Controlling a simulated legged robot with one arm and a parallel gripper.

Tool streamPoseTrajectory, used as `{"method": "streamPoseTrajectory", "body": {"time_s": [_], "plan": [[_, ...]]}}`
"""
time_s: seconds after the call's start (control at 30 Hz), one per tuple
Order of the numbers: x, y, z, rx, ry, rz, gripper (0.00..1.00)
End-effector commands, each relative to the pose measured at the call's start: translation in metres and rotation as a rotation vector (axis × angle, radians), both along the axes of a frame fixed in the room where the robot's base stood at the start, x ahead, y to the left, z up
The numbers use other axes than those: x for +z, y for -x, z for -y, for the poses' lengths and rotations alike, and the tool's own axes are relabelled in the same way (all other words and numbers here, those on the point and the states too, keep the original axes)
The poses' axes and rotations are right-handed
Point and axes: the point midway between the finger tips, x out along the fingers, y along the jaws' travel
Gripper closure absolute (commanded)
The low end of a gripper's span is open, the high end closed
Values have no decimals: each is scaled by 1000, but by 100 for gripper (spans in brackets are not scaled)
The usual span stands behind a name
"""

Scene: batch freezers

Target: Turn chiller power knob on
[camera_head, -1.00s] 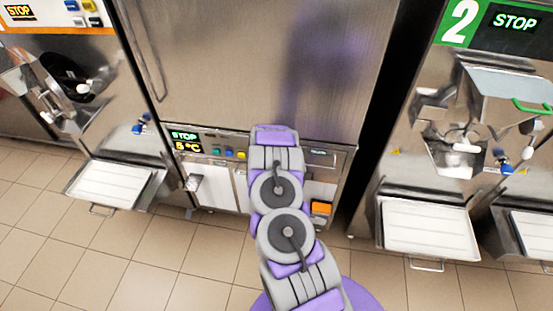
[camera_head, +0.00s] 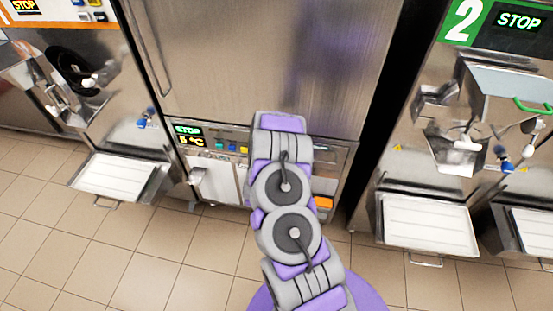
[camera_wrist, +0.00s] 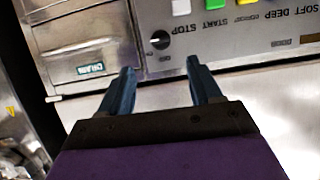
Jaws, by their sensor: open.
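The chiller (camera_head: 260,70) is a tall steel cabinet in the middle of the head view. Its low control panel has a display (camera_head: 188,134) reading STOP with a temperature below. In the wrist view a small dark round knob (camera_wrist: 160,40) with a light pointer mark sits on the panel, beside the STOP and START labels. My gripper (camera_wrist: 158,78) is open and empty. Its two blue fingers point at the panel, and the knob appears just beyond the gap between them, apart from both. In the head view my arm hides the gripper and the knob.
A DRAIN-labelled steel box (camera_wrist: 90,45) is left of the knob in the wrist view. White and green buttons (camera_wrist: 214,6) lie to its right. Freezers with trays (camera_head: 120,178) and (camera_head: 428,222) flank the chiller. Tiled floor is open in front.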

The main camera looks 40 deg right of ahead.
Motion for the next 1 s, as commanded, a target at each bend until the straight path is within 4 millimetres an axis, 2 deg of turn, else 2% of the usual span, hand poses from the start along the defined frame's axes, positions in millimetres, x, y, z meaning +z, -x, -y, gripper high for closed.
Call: {"method": "streamPoseTrajectory", "body": {"time_s": [0.03, 0.2, 0.4, 1.0], "plan": [[3, 7, -9, 2, -5, -5, 36], [14, 22, -27, 2, -5, -3, 36], [21, 33, -39, 1, -2, 0, 36], [22, 36, -42, 0, -2, -1, 36]]}}
